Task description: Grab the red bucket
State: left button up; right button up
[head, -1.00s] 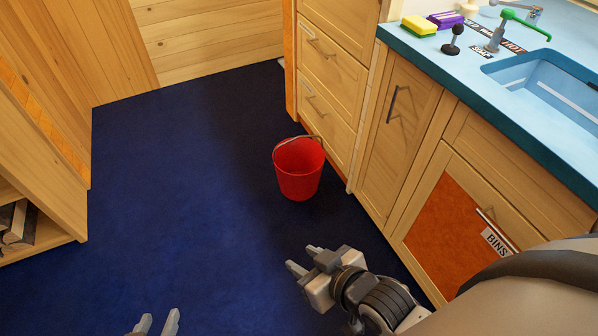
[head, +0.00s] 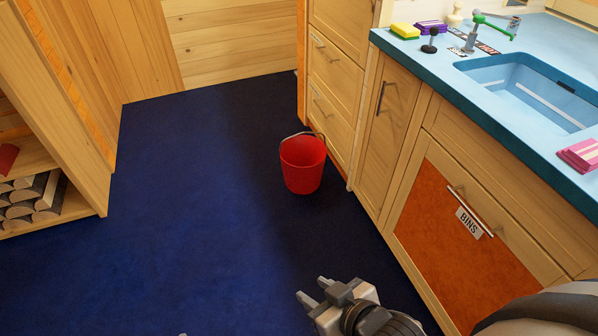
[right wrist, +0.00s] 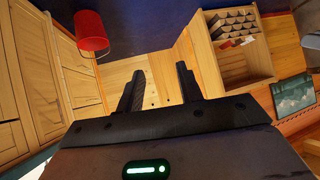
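The red bucket (head: 303,165) stands upright on the dark blue floor in the head view, beside the wooden drawers, with its thin handle raised at the rim. It also shows at the upper left of the right wrist view (right wrist: 91,34). My right gripper (head: 313,290) is nearer to me than the bucket and apart from it. Its two fingers stand apart with nothing between them, as the right wrist view (right wrist: 160,88) also shows. Of my left gripper, only a small fingertip (head: 183,334) shows at the bottom edge of the head view.
Wooden cabinets with a blue counter (head: 440,75) and sink (head: 530,90) line the right side, including a door labelled BINS (head: 462,225). A wooden shelf with logs (head: 32,195) stands at the left. The blue floor (head: 190,200) between is clear.

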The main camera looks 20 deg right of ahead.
aim_at(303, 158)
jog(key=u, duration=0.4)
jog(key=i, duration=1.9)
jog(key=z, duration=1.25)
jog(key=i, duration=1.1)
jog(key=u, duration=0.05)
